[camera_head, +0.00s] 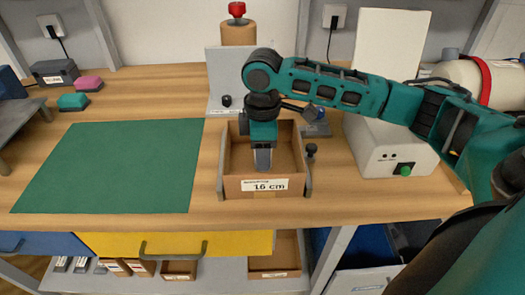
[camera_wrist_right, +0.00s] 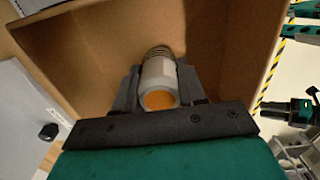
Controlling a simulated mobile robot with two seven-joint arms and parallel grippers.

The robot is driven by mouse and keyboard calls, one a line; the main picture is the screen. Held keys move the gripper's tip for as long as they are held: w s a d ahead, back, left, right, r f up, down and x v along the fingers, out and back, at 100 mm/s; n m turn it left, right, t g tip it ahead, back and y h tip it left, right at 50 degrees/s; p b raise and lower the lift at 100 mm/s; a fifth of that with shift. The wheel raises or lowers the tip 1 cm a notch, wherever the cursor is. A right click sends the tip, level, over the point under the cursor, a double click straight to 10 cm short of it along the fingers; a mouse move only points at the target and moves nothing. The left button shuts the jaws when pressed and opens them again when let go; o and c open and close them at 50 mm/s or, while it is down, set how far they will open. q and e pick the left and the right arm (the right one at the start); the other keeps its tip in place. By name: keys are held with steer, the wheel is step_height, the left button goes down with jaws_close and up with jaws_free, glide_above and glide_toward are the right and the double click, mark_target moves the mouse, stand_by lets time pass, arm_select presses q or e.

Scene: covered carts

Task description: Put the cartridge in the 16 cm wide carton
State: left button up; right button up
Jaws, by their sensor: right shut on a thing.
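The carton (camera_head: 233,187) is an open brown box with a white label reading 16 cm, standing on the wooden bench between grey side brackets. My right gripper (camera_head: 263,160) reaches down into the carton from above. In the right wrist view the gripper (camera_wrist_right: 157,85) is shut on the cartridge (camera_wrist_right: 159,73), a light grey cylinder with an orange end and a ribbed, threaded far end. The carton's inner walls (camera_wrist_right: 90,50) surround it in that view. Whether the cartridge touches the carton floor I cannot tell.
A green mat (camera_head: 115,165) lies left of the carton. A white machine with a green button (camera_head: 395,150) stands to the right. A grey panel (camera_head: 226,75) and a brown cylinder with a red knob (camera_head: 238,32) are behind. Pink and teal blocks (camera_head: 88,84) sit at back left.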

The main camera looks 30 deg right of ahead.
steer(key=o, duration=0.6)
steer(key=shift+f, duration=0.1)
steer(key=o, duration=0.5)
steer(key=shift+r, duration=0.4)
step_height(320, 180, up, 12)
steer(key=shift+f+p, duration=0.2)
steer(key=shift+p, duration=0.65)
